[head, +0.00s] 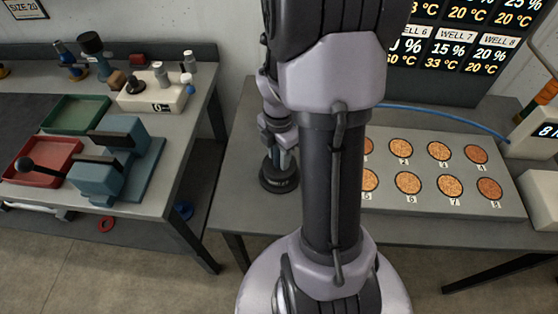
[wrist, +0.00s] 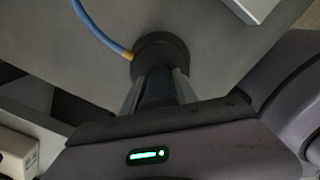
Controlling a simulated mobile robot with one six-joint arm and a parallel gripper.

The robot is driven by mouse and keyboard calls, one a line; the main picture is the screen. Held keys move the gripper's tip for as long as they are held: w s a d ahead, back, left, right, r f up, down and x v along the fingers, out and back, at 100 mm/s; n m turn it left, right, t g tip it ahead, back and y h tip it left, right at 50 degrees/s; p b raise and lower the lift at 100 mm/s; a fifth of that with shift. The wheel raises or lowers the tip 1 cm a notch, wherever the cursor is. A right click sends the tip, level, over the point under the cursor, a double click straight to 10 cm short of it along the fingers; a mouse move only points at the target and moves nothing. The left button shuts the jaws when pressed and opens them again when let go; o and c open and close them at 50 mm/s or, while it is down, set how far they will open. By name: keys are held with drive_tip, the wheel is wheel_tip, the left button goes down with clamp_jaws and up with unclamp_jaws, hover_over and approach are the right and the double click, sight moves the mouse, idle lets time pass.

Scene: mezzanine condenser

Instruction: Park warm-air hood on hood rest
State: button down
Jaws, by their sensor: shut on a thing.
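My gripper (head: 279,158) is shut on the warm-air hood (head: 279,181), a dark round piece low over the grey table, left of the numbered well block. In the wrist view my gripper's two fingers (wrist: 157,90) close around the hood's dark neck. The hood's wide round end (wrist: 163,47) shows beyond them, with a blue hose (wrist: 97,32) joined to its side by a tan end piece. I cannot make out a separate hood rest, nor tell whether the hood touches anything below it. My arm hides part of the table.
The well block (head: 440,200) has several orange-brown wells. The blue hose (head: 440,114) runs behind it to a white unit with a display (head: 540,133). A left bench holds a green tray (head: 78,114), red tray (head: 45,160) and blue lever device (head: 112,165). A gap separates the tables.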

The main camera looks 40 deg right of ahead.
drive_tip(key=shift+f, duration=0.7)
drive_tip(key=shift+r, duration=0.2)
drive_tip(key=shift+f, duration=0.1)
drive_tip(key=c, duration=0.9)
unclamp_jaws()
drive_tip(key=shift+c, duration=0.2)
